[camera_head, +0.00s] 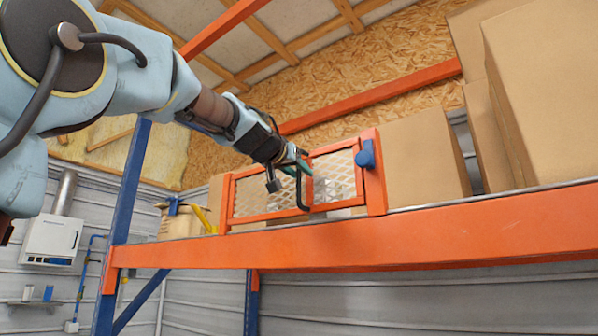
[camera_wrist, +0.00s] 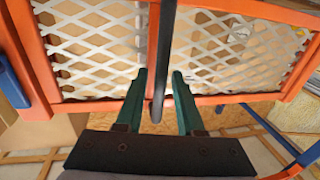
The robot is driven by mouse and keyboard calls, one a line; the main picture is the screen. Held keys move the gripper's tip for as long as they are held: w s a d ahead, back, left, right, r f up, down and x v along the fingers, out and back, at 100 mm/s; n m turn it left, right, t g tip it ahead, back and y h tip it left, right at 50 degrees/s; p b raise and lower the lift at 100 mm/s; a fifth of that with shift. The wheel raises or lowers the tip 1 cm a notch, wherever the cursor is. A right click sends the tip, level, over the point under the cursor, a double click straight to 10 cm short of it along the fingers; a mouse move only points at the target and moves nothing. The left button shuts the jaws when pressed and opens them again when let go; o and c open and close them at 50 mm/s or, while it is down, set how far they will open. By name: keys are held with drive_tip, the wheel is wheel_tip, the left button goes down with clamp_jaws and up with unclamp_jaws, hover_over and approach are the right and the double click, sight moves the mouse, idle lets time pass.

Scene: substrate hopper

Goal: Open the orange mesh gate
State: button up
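The orange mesh gate (camera_head: 258,216) stands at the front edge of the orange shelf, its frame in line with the beam; it looks closed. Its pale mesh also fills the top of the wrist view (camera_wrist: 95,45). A dark upright bar handle (camera_head: 302,190) stands out from its middle. A blue knob (camera_head: 366,155) sits on the orange post at its right end. My gripper (camera_wrist: 161,74) is open, with its teal fingers on either side of the handle (camera_wrist: 158,100). Narrow gaps show between fingers and bar. In the head view, my gripper (camera_head: 297,165) partly covers the gate.
Cardboard boxes (camera_head: 412,160) stand on the shelf right of the gate, with larger ones (camera_head: 545,90) farther right. Another box (camera_head: 180,222) is left of it. The orange shelf beam (camera_head: 400,237) runs below, joined to a blue upright (camera_head: 128,205). Space below the beam looks clear.

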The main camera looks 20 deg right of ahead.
clamp_jaws()
idle(1.1)
